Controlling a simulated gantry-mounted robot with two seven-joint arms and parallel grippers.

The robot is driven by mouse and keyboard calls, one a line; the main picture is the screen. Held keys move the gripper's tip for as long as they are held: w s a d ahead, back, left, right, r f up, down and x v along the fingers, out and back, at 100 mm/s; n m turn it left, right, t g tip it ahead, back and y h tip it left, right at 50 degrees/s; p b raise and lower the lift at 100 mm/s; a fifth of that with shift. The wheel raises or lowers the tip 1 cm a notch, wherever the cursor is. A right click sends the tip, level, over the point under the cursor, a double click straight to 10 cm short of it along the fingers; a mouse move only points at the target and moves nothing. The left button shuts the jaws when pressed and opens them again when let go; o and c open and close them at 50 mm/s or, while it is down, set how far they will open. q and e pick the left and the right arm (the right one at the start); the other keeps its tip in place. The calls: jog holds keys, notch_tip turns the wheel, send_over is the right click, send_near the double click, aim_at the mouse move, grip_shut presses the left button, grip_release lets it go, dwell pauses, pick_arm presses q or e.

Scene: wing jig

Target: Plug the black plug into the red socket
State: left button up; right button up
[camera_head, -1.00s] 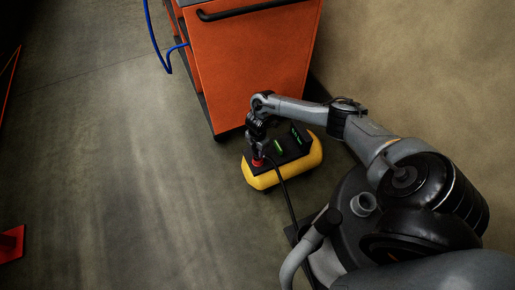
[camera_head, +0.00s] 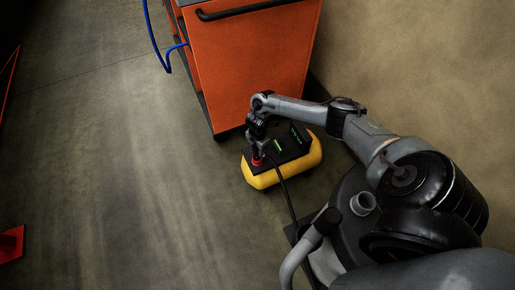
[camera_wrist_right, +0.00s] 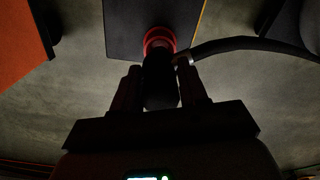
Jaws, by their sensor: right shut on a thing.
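The red socket (camera_head: 257,160) sits on the dark top of a yellow unit (camera_head: 266,179) on the floor. My right gripper (camera_head: 257,146) points down right over the socket. In the right wrist view the socket shows as a red ring (camera_wrist_right: 159,39). The black plug (camera_wrist_right: 160,82) is between the two fingers of my right gripper (camera_wrist_right: 160,88), which are shut on it. The plug's far end meets the red ring and covers part of it. How deep it sits in the socket is hidden. My left gripper is not in view.
A black cable (camera_head: 289,198) runs from the plug area toward the lower right. An orange cabinet (camera_head: 255,65) stands just behind the yellow unit, with a blue hose (camera_head: 158,45) at its left. A tan wall (camera_head: 430,70) is at right.

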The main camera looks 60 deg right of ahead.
jog(key=shift+f, duration=0.25)
jog(key=shift+f, duration=0.2)
jog(key=shift+f+b, duration=0.1)
jog(key=shift+b, duration=0.2)
dwell(0.4)
jog(key=shift+f+b, duration=0.4)
jog(key=shift+f, duration=0.25)
jog(key=shift+f+b, duration=0.35)
jog(key=shift+f, duration=0.15)
jog(key=o, duration=1.1)
